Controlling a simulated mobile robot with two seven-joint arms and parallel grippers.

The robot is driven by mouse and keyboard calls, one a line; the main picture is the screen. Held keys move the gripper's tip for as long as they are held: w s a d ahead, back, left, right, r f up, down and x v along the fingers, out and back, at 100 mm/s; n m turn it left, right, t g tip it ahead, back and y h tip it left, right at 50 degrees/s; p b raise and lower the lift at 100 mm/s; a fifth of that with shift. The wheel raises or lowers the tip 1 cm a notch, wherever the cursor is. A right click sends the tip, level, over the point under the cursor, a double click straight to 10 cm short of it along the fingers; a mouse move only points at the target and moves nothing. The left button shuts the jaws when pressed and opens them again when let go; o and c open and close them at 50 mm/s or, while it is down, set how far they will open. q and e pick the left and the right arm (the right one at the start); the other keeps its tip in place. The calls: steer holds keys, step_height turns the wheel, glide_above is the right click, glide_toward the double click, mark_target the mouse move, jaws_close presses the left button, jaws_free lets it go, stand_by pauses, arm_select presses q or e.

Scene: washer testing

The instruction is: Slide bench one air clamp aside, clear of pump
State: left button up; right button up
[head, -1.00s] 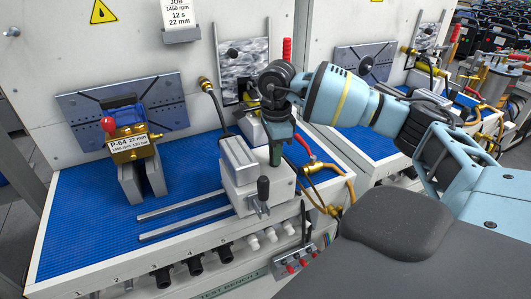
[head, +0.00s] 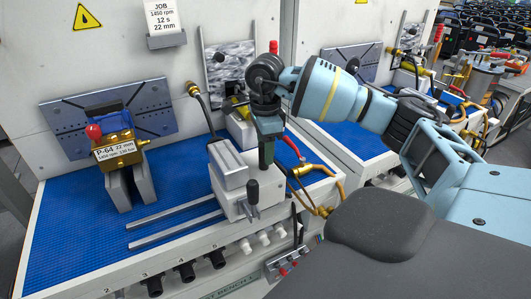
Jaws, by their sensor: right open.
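The air clamp (head: 235,203) is a pale block with a grey ribbed top and a black-knobbed handle (head: 253,192). It sits at the right end of two metal rails on the blue mat. The gold pump (head: 118,152), with a blue top, a red cap and a P-64 label, stands to its left on a grey forked support, with a clear gap between. My right gripper (head: 266,160) points down just behind the handle, at the clamp's right side. It is open; its fingers overlap in this view, and contact with the clamp cannot be told. My left gripper is not in view.
The two rails (head: 165,224) run left across the blue mat (head: 80,235), which is clear at front left. A second bench stands further right.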

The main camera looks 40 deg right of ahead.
step_height(320, 180, up, 6)
steer(key=shift+f, duration=0.1)
